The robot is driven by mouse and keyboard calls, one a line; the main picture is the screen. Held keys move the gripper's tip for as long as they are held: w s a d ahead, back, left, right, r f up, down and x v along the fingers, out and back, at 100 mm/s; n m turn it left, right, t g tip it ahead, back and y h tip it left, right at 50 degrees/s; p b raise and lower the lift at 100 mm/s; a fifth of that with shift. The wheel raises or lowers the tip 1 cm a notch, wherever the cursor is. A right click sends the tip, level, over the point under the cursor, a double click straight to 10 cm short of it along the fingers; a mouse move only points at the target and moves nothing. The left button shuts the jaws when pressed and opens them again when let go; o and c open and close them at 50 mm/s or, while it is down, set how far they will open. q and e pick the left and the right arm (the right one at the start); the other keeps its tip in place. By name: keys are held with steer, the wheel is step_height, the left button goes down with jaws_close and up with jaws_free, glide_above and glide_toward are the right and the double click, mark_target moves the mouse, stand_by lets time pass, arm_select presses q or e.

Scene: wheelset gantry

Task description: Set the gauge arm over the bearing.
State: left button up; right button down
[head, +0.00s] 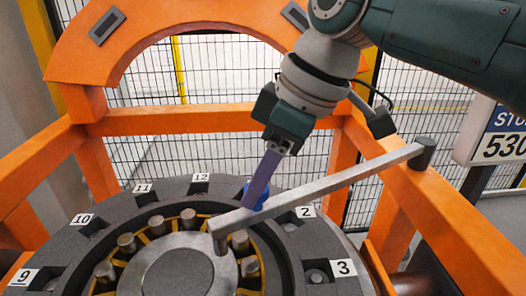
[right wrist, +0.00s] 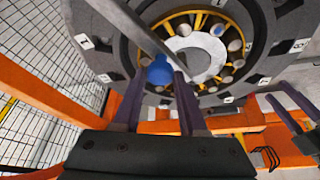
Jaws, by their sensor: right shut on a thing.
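The gauge arm (head: 330,185) is a long grey bar running from a dark pivot post (head: 424,152) at the right to a short down-turned tip (head: 218,240). In the head view the tip overlaps the bearing (head: 128,243), a ring of grey rollers in a yellow cage. Whether it touches is unclear. My right gripper (head: 258,192) is shut on the blue knob (head: 262,190) on the bar; one finger partly hides it. The knob also shows in the right wrist view (right wrist: 160,70). My left gripper (right wrist: 278,92) shows there at the right edge, fingers apart and empty.
A dark numbered ring (head: 60,250) with square pockets surrounds the bearing. Orange gantry beams (head: 220,120) stand behind and beside it. A black mesh fence (head: 225,65) is at the back, and a sign (head: 495,135) stands at the right.

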steer(key=shift+c, duration=2.2)
jaws_free()
steer(key=shift+d, duration=0.1)
arm_select(q)
steer(key=shift+f+b, duration=0.25)
steer(key=shift+b, duration=0.05)
arm_select(e)
steer(key=v, duration=1)
